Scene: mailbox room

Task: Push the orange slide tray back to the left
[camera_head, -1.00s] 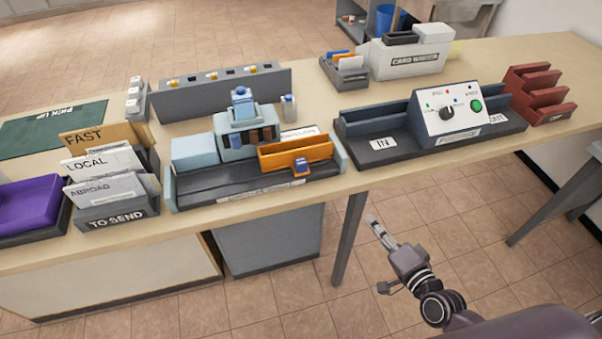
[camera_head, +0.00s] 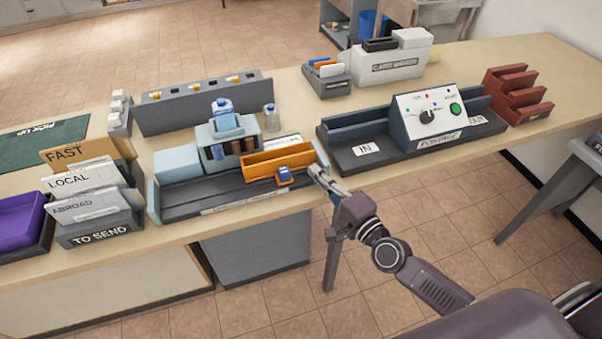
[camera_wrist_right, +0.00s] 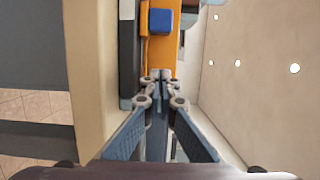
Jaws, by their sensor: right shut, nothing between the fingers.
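The orange slide tray (camera_head: 262,167) sits at the right end of the dark track of the grey-blue machine (camera_head: 180,202). A small blue block (camera_head: 284,175) is on the tray's front side. My right gripper (camera_head: 317,171) is shut and empty, at the right end of the machine, close to the tray's right end. In the right wrist view the closed fingertips (camera_wrist_right: 160,76) point at the end of the orange tray (camera_wrist_right: 161,61); I cannot tell whether they touch it. The blue block (camera_wrist_right: 161,21) shows beyond them. My left gripper is not in view.
To the right stands the postage machine (camera_head: 430,117) with its dark trough. To the left are the TO SEND letter rack (camera_head: 98,231) and a purple tray (camera_head: 20,221). A grey rack (camera_head: 200,103) stands behind. The table's front edge runs below the gripper.

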